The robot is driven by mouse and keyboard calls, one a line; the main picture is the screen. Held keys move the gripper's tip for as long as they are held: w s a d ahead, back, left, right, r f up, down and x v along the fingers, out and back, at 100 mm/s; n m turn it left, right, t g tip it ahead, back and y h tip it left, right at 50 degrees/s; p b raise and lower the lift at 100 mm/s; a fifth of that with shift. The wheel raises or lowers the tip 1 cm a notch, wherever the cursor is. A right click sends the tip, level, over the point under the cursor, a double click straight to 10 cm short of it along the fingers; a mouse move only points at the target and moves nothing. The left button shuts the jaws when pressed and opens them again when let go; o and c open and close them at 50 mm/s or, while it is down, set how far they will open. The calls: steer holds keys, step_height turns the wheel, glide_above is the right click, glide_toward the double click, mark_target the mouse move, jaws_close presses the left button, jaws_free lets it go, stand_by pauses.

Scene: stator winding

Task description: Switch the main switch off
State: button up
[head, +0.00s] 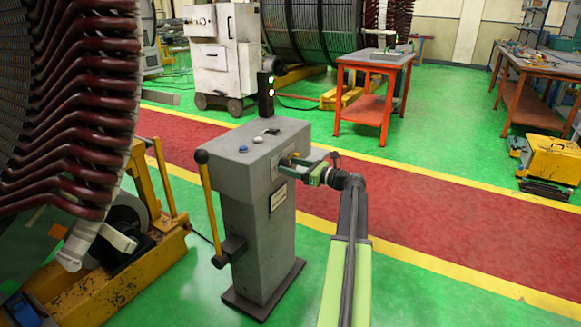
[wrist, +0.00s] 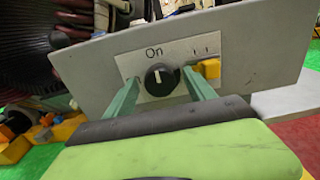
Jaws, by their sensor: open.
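The main switch is a round black knob (wrist: 160,79) on a white plate (wrist: 183,54), in the middle of the wrist view. "On" is printed above it, and its white pointer line points up towards "On". The lettering at the plate's right is partly unreadable. My gripper (wrist: 163,90) is open, with one green finger on each side of the knob; I cannot tell whether they touch it. In the head view my gripper (head: 291,163) is at the right face of the grey console (head: 243,205), and the knob is not clear there.
A large stator (head: 75,110) fills the left.

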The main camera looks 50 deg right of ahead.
steer(key=shift+w, duration=0.2)
steer(key=c, duration=1.3)
steer(key=shift+c, duration=0.3)
